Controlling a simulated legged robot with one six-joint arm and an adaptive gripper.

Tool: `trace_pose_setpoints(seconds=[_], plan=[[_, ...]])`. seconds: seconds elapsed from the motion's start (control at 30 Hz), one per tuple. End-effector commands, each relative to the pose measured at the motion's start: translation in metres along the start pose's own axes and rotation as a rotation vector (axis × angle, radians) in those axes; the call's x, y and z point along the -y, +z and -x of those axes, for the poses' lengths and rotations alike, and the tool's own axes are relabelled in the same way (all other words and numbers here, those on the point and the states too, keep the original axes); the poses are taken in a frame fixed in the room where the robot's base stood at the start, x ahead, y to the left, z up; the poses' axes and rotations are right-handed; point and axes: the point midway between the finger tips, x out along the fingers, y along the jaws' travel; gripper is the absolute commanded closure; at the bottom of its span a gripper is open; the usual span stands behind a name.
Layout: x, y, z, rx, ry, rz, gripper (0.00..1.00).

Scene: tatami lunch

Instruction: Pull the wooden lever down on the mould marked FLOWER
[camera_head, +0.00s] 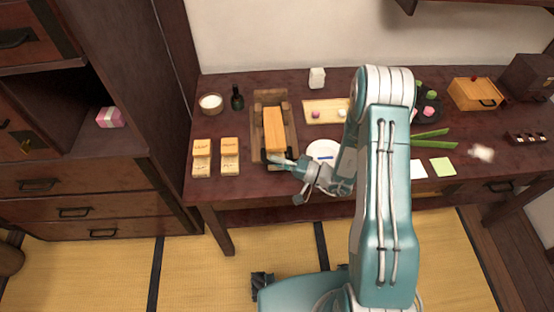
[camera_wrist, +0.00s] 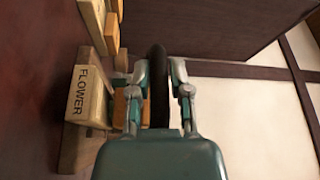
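The mould marked FLOWER (camera_wrist: 84,95) is at the left in the wrist view, a pale wooden block with dark letters. In the head view the wooden mould frame (camera_head: 289,112) stands on the table, left of centre, with a light wooden lever (camera_head: 274,130) lying along it. My gripper (camera_head: 283,160) is at its near end. In the wrist view my gripper (camera_wrist: 159,75) has a finger on each side of a dark handle bar (camera_wrist: 159,85) and appears shut on it. The bar's join to the lever is hidden.
Several small labelled wooden blocks (camera_head: 202,147) stand left of the mould. A white plate (camera_head: 322,149) lies close to the right of my gripper. A white cup (camera_head: 210,102) and dark bottle (camera_head: 237,99) stand behind the blocks. A tray with sweets (camera_head: 321,105) is right of the mould.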

Motion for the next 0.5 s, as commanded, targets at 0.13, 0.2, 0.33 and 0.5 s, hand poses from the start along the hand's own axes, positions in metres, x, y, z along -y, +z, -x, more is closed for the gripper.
trace_pose_setpoints(seconds=[0.13, 0.2, 0.33, 0.5], plan=[[-0.0002, 0.0004, -0.0003, 0.0, 0.0, -0.002, 0.43], [-0.0003, -0.0001, -0.0003, -0.001, 0.0, -0.001, 0.43], [-0.0004, -0.0009, -0.0002, -0.002, 0.001, 0.0, 0.43], [-0.0007, -0.0022, 0.0069, -0.006, 0.002, 0.001, 0.43]])
